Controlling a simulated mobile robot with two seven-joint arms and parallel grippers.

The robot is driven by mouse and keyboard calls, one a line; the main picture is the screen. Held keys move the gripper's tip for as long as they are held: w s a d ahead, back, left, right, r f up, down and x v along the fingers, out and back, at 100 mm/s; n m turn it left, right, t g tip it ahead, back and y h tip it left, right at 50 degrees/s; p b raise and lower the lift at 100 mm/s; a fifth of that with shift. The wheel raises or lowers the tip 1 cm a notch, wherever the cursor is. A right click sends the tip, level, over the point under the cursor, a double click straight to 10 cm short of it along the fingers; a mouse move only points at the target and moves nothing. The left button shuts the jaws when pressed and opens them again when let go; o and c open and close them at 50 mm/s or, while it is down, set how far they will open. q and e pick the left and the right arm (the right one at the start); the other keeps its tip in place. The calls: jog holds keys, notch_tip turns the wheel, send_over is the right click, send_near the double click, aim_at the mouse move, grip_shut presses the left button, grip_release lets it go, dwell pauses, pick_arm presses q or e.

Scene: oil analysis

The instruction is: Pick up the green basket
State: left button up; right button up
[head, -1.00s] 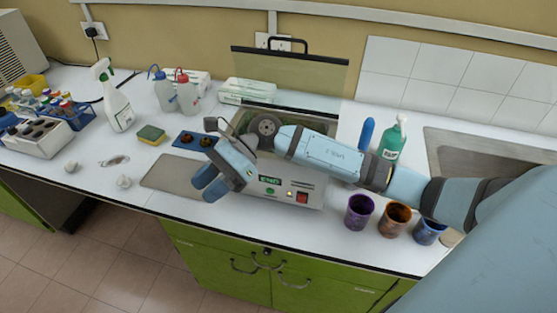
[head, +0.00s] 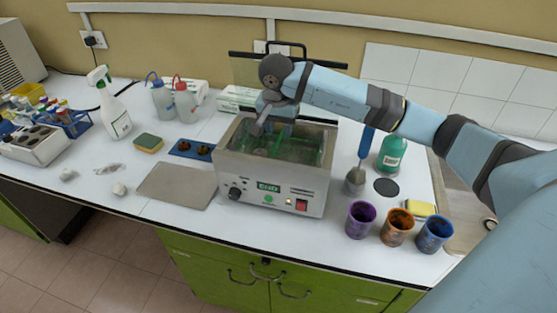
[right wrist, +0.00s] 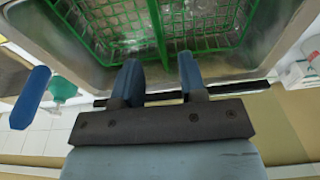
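The green basket (head: 303,152) is a wire basket sitting inside the open metal bath (head: 275,175). In the right wrist view the basket (right wrist: 205,30) shows two mesh halves with a green bar between them. My right gripper (head: 272,128) points down over the bath, partly hiding the basket. In the right wrist view my right gripper (right wrist: 159,68) has its two blue fingers apart, one on each side of the line of the middle bar, with visible gaps. Whether the fingers touch the basket cannot be told. My left gripper is not in view.
The raised lid (head: 300,62) stands behind the bath. A grey plate (head: 175,186) lies to its left. A blue-handled brush (head: 364,150), a green bottle (head: 391,153) and purple, orange and blue cups (head: 360,220) stand to the right, near the sink.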

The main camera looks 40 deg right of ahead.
aim_at(279, 141)
notch_tip(279, 141, down, 6)
jog(key=shift+a+r+p, duration=0.1)
jog(key=shift+p, duration=0.6)
jog(key=shift+w+f, duration=0.1)
jog(key=shift+f, duration=0.4)
grip_shut()
